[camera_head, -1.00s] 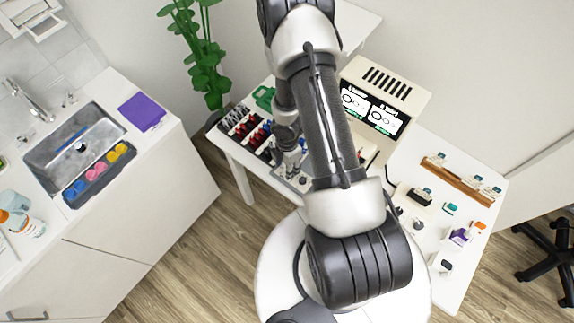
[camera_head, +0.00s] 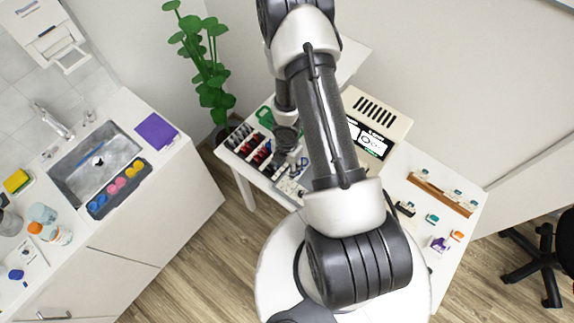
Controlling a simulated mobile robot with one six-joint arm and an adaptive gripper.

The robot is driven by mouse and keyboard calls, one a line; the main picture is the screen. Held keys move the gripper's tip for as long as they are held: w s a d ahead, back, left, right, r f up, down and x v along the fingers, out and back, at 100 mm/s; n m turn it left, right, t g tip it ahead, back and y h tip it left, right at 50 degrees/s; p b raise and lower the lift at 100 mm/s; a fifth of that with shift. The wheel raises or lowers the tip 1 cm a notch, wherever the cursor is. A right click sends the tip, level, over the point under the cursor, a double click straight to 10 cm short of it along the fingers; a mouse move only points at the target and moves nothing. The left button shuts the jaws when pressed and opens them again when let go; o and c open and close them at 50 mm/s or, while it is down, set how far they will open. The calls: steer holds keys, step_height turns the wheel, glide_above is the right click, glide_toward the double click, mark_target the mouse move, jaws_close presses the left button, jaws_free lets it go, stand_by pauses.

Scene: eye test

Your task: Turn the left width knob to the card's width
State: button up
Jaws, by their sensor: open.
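A beige machine (camera_head: 385,108) with a slotted top stands on the white table behind my arm. Its lit screen (camera_head: 371,140) shows round shapes, too small to read, and is partly covered by my arm. The left width knob cannot be made out; the machine's lower front is hidden by my arm. No card's width can be read. My gripper (camera_head: 296,174) is small in view, left of my forearm, and points down over a pale plate (camera_head: 287,188) near the table's front edge. It looks empty and stands apart from the machine. Its jaws are open.
A rack of dark and red items (camera_head: 255,150) lies left of my gripper. A wooden rail (camera_head: 440,193) with small blocks is on the table's right. A purple item (camera_head: 439,244) and other small pieces lie near it. A sink counter (camera_head: 150,215) is at the left.

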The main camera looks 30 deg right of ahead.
step_height(320, 180, up, 5)
steer(key=p, duration=0.3)
steer(key=shift+f+p, duration=0.1)
steer(key=shift+p, duration=0.3)
